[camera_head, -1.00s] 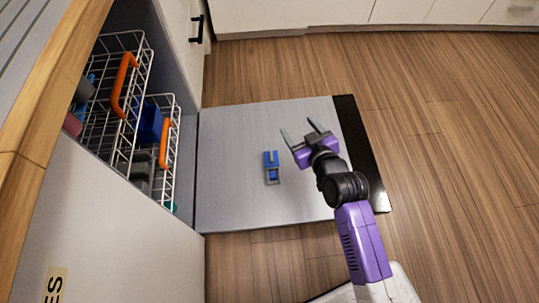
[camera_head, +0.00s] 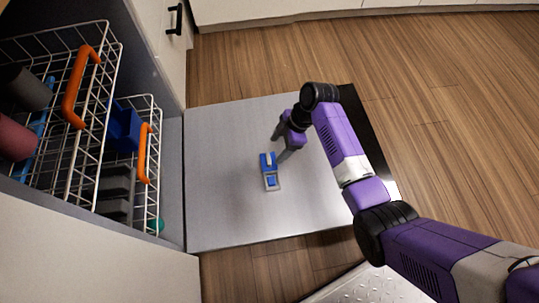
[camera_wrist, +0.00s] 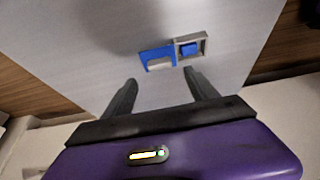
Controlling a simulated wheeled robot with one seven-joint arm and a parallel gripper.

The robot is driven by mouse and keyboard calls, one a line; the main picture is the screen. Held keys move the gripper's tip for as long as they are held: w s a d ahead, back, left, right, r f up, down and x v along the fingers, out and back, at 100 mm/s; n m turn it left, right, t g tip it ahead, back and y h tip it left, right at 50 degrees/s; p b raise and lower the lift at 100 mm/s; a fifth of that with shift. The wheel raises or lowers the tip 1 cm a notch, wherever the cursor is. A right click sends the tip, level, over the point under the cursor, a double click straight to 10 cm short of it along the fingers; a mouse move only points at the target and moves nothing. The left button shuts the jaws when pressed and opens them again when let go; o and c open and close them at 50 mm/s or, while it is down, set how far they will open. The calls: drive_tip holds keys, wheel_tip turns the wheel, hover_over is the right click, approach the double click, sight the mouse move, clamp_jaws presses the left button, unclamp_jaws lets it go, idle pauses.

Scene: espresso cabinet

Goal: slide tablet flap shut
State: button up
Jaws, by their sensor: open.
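The tablet dispenser sits near the middle of the inner face of the lowered grey door (camera_head: 225,200). Its blue flap (camera_head: 267,160) with a pale raised tab is slid off to the far side of the grey-framed compartment (camera_head: 272,182). The compartment is uncovered, with a blue square inside. In the wrist view the flap (camera_wrist: 157,54) is left of the compartment (camera_wrist: 190,46). My gripper (camera_wrist: 160,77) is open and empty, pointing down over the door, with its fingertips just short of the flap. In the head view my gripper (camera_head: 290,138) is up and right of the flap, its fingertips hard to make out.
Two wire racks (camera_head: 150,185) with orange handles (camera_head: 80,88) stand out of the cabinet at the left. They hold cups and a blue box (camera_head: 124,127). The door surface around the dispenser is clear. Wooden floor (camera_head: 450,100) lies to the right.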

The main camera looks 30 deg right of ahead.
sight(269, 159)
drive_tip(key=b+x, duration=0.3)
drive_tip(key=x, duration=0.4)
drive_tip(key=shift+b, duration=0.35)
clamp_jaws()
